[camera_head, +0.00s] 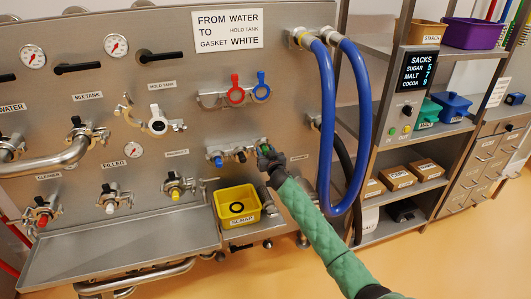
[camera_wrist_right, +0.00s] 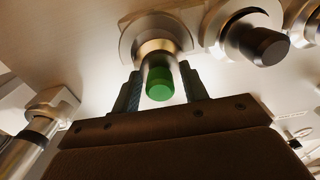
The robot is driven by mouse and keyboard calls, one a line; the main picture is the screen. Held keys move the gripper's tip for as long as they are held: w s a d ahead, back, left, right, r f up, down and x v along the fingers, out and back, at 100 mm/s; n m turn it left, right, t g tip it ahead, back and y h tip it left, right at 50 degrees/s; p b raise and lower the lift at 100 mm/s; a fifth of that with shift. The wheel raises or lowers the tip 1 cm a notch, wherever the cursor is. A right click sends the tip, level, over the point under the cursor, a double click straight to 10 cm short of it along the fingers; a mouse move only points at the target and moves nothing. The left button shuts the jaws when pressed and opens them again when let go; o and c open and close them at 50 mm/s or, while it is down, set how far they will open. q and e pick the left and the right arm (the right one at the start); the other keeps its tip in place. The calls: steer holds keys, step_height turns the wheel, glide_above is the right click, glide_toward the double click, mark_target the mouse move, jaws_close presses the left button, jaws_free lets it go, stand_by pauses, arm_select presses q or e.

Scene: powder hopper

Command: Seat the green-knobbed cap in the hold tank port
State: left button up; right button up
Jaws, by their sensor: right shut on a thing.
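The green-knobbed cap (camera_head: 264,146) is at the right end of a short row of caps low on the steel panel. In the right wrist view the green knob (camera_wrist_right: 160,84) lies between my fingers, and its metal body meets a round fitting on the panel. My right gripper (camera_head: 266,153) is shut on this cap. The hold tank port (camera_head: 157,122), with a white fitting, is up and left under its label (camera_head: 161,85). My left gripper is out of view.
A blue-knobbed cap (camera_head: 217,160) and a dark-knobbed cap (camera_wrist_right: 268,46) sit beside the green one. Red and blue rings (camera_head: 248,91) hang above. A yellow scrap bin (camera_head: 237,220) stands below. Blue hoses (camera_head: 361,125) hang at right. A steel tray (camera_head: 120,243) lies lower left.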

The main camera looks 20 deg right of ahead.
mark_target(263, 139)
steer(key=shift+r+p, duration=1.05)
steer(key=shift+r, duration=0.5)
steer(key=s+p, duration=0.3)
steer(key=s, duration=0.6)
steer(key=shift+d, duration=0.15)
